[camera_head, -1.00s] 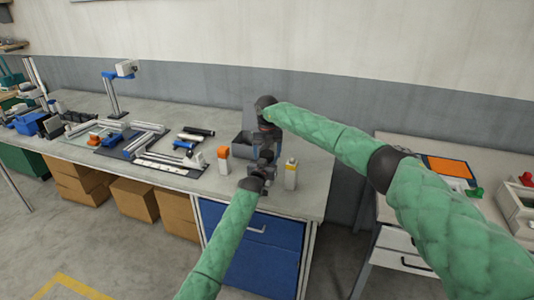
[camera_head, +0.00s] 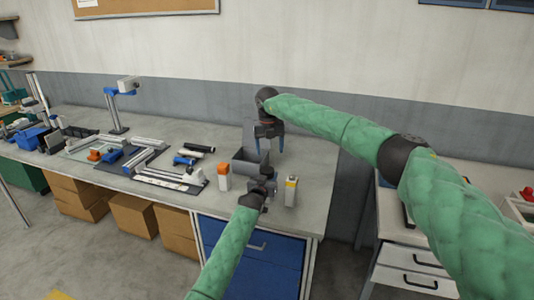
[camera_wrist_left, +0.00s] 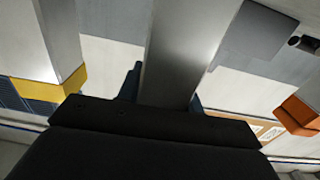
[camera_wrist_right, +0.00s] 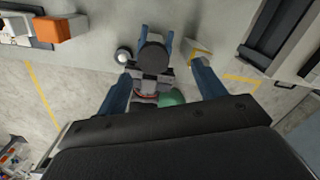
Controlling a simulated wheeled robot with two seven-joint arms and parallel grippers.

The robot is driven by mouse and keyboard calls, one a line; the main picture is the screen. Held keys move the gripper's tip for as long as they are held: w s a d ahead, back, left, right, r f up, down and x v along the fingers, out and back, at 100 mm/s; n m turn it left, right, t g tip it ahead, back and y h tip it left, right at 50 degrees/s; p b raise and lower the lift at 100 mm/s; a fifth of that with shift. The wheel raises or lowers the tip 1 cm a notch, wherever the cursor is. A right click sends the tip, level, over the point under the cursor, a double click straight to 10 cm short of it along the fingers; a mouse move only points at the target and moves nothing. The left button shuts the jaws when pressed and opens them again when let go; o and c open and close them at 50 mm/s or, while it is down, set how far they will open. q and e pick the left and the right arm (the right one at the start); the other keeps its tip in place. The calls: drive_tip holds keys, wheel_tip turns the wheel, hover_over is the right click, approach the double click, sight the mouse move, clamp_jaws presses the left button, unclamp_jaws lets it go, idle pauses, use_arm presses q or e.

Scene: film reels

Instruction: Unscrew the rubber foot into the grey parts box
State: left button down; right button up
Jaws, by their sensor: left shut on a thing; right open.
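My left gripper (camera_head: 262,186) is shut on a grey metal bar (camera_wrist_left: 178,50), held above the bench. In the right wrist view, a black round foot (camera_wrist_right: 153,58) shows at the bar's end facing my right gripper, between the left gripper's blue fingers. Whether it is still threaded in cannot be seen. My right gripper (camera_head: 268,150) is open, pointing down, above and apart from the left one. Its blue fingers (camera_wrist_right: 160,88) have nothing between them near the tips. The grey parts box (camera_head: 240,167) stands on the bench just behind and left of my left gripper.
A white, orange-topped container (camera_head: 223,178) stands left of my left gripper. A white, yellow-banded one (camera_head: 291,192) stands close on its right. Metal frames and tools (camera_head: 150,165) cover the bench further left. A drawer cabinet (camera_head: 415,262) stands at right.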

sight(267, 170)
drive_tip(key=m, duration=0.3)
drive_tip(key=s+f+m, duration=0.1)
drive_tip(key=shift+a, duration=0.25)
drive_tip(key=m, duration=0.2)
drive_tip(key=shift+a+f+m, duration=0.1)
drive_tip(key=shift+a+m, duration=0.1)
drive_tip(key=shift+m, duration=1.4)
drive_tip(key=shift+f, duration=4)
drive_tip(key=shift+c, duration=0.2)
drive_tip(key=c, duration=0.9)
drive_tip(key=n, duration=0.4)
drive_tip(key=shift+n, duration=0.4)
drive_tip(key=n, duration=0.5)
